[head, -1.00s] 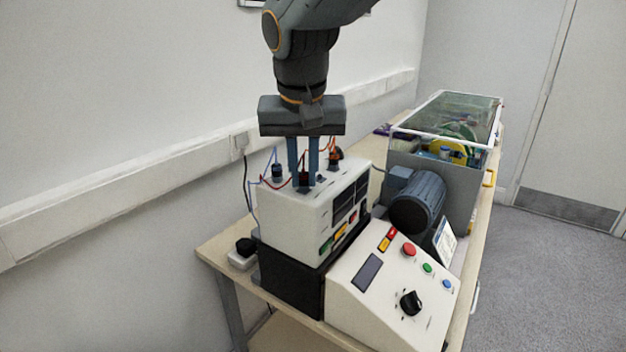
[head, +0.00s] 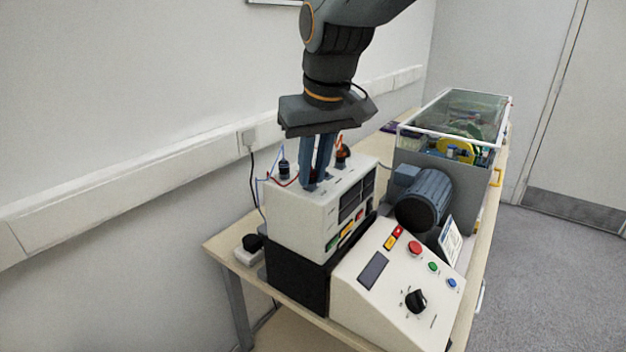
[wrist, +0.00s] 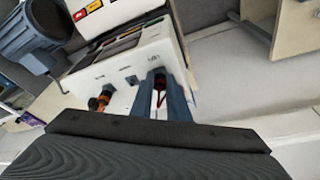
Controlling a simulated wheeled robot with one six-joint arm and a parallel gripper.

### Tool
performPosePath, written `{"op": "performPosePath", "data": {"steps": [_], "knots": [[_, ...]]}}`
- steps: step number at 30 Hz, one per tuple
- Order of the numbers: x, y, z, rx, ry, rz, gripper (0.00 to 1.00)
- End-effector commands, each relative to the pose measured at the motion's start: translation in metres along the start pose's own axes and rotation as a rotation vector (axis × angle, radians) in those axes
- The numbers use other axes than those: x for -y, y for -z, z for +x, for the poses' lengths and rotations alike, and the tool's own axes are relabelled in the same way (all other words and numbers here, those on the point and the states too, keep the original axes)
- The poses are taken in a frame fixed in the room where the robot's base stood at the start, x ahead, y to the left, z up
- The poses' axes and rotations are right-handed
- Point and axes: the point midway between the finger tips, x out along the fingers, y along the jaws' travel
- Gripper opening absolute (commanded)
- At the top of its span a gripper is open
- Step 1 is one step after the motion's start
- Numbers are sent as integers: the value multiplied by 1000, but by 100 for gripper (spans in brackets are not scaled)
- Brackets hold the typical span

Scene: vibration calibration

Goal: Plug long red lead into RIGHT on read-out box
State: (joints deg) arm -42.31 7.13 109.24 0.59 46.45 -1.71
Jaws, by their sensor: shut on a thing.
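The read-out box (head: 300,225) is the white box on a black block, left of centre in the head view. It also shows in the wrist view (wrist: 98,88). My gripper (head: 313,184) points down at its top face, tilted a little. Its blue fingers are shut on the plug of a red lead, whose red part (wrist: 160,96) shows between them in the wrist view. In the head view the lead (head: 286,183) runs left over the box top. The fingers hide the plug's tip, so I cannot tell whether it is in a socket. The socket label is not legible.
A dark plug (head: 284,169) with a blue lead stands left of my fingers. An orange and black connector (head: 342,154) stands behind them. A sloped control panel (head: 400,285), a motor (head: 425,200) and a clear-lidded enclosure (head: 455,120) are to the right.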

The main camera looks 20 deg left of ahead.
Motion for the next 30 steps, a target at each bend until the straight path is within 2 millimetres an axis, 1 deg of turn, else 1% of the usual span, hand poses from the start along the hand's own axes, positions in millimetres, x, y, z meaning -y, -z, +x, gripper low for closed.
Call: {"op": "performPosePath", "data": {"steps": [8, 18, 27, 30], "knots": [[0, 0, 0, 1, 3, -8, 0], [-2, 0, 0, 1, 52, -170, 0], [-2, 0, 0, 1, 56, -182, 0], [-2, 0, 1, 1, 66, -212, 0]]}}
